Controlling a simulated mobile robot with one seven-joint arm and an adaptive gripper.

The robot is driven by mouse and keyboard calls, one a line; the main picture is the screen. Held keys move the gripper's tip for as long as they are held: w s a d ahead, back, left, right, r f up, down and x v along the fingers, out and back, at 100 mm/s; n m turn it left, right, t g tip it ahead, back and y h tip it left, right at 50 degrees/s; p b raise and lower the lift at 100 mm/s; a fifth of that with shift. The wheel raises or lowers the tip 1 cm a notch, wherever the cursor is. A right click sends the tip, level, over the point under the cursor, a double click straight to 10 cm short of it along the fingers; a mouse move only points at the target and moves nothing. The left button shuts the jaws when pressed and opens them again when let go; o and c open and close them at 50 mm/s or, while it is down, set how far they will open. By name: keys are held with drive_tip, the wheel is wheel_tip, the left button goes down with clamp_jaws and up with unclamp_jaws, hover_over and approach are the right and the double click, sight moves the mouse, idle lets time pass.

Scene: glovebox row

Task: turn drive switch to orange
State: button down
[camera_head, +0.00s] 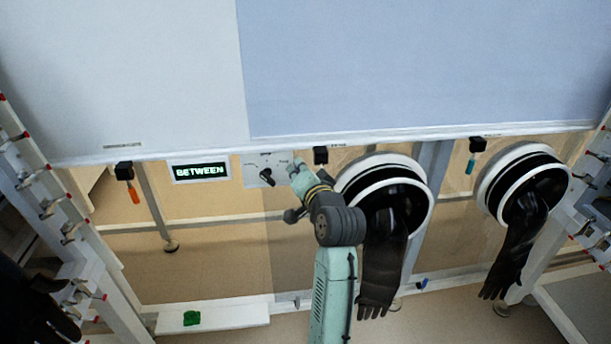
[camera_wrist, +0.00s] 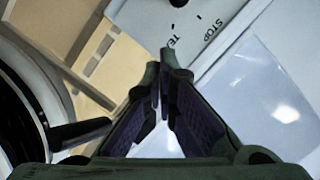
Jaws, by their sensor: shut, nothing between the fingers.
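The drive switch, a black knob (camera_head: 266,178), sits on a pale plate (camera_head: 258,161) on the glovebox front in the head view. The sign (camera_head: 200,171) left of it reads BETWEEN in green. In the wrist view the plate (camera_wrist: 192,30) shows STOP and part of another word, with a dark bit of what may be the knob at the top edge. My gripper (camera_wrist: 166,62) is shut and empty, its tips near the plate's edge lettering, apart from the knob as far as I can tell. In the head view my arm hides most of it, right of the switch.
A glove port (camera_head: 345,192) with a hanging black glove (camera_head: 382,265) is close right of my arm; another port (camera_head: 487,190) is farther right. An orange-handled tool (camera_head: 133,191) hangs at left. A white shelf (camera_head: 240,313) with a green object (camera_head: 191,318) is below.

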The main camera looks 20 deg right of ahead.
sight(268, 179)
drive_tip(key=shift+w+a+f, duration=0.15)
drive_tip(key=shift+a+f, duration=0.5)
drive_tip(key=shift+a, duration=0.1)
drive_tip(key=shift+w+a+f, duration=0.1)
drive_tip(key=shift+a+f, duration=0.5)
drive_tip(key=shift+a, duration=0.15)
drive_tip(key=shift+w+a+f+m+p, duration=0.1)
drive_tip(key=shift+a+f+m+p, duration=0.25)
drive_tip(key=shift+m+p, duration=0.15)
drive_tip(key=shift+f+m, duration=0.25)
drive_tip(key=shift+m, duration=0.15)
